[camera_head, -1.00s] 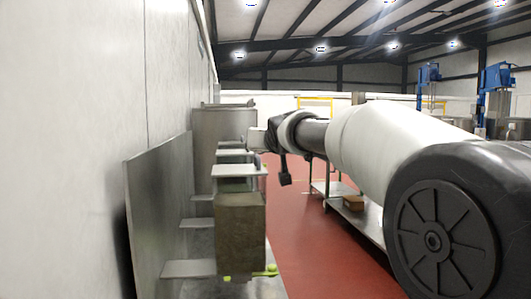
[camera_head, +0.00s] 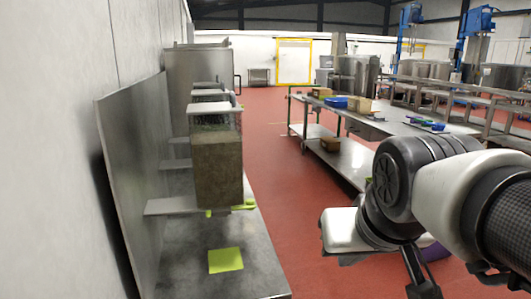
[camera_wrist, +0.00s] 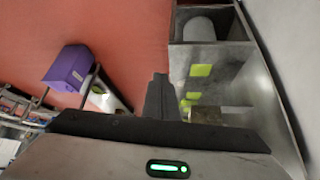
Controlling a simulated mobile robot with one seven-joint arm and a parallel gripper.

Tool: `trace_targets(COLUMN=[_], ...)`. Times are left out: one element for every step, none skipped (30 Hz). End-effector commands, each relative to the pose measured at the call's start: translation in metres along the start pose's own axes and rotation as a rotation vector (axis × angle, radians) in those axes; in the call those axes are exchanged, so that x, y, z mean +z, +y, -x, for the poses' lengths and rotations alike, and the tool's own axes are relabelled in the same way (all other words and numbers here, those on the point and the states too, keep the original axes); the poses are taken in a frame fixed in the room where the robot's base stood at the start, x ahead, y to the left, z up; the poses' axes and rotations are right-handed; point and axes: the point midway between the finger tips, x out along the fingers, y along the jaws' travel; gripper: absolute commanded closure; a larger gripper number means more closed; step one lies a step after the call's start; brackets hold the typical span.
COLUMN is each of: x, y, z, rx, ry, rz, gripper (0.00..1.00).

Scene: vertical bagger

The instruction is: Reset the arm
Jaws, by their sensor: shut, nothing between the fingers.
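My gripper (camera_wrist: 160,82) shows in the wrist view as dark fingers held together, with nothing between them. My arm (camera_head: 420,190) is folded at the right of the head view, with a white end section low over the red floor. The bagger unit (camera_head: 217,168), a clear-topped box with brown contents, stands against the metal back panel (camera_head: 125,140) on the left. My arm is well to the right of it and apart from it.
A yellow-green sheet (camera_head: 226,260) lies on the metal table (camera_head: 180,262) below the bagger. A long steel table (camera_head: 385,125) with boxes and a blue item stands at the right. A purple bin (camera_wrist: 70,67) shows in the wrist view. The red aisle (camera_head: 265,130) between is clear.

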Motion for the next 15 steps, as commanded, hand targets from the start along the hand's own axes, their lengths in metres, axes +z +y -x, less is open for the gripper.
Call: trace_targets(x=[0.026, 0.041, 0.059, 0.074, 0.072, 0.056, 0.051, 0.047, 0.041, 0.035, 0.03, 0.023, 0.017, 0.011, 0.002], y=[0.003, 0.004, 0.005, 0.005, 0.005, 0.005, 0.005, 0.005, 0.006, 0.006, 0.006, 0.006, 0.006, 0.006, 0.007], z=[-0.001, -0.002, -0.003, -0.004, 0.005, 0.023, 0.029, 0.035, 0.045, 0.052, 0.059, 0.07, 0.079, 0.087, 0.1], rx=[-0.001, -0.003, -0.006, -0.008, -0.01, -0.009, -0.009, -0.009, -0.009, -0.009, -0.009, -0.009, -0.009, -0.009, -0.009], ry=[-0.032, -0.052, -0.078, -0.099, -0.108, -0.104, -0.105, -0.105, -0.105, -0.105, -0.105, -0.104, -0.104, -0.104, -0.104], rz=[-0.008, -0.01, -0.013, -0.015, -0.015, -0.013, -0.013, -0.013, -0.013, -0.013, -0.013, -0.013, -0.013, -0.013, -0.013], gripper=[1.0, 1.0, 1.0, 1.0, 1.0, 1.0, 1.0, 1.0, 1.0, 1.0, 1.0, 1.0, 1.0, 1.0, 1.0])
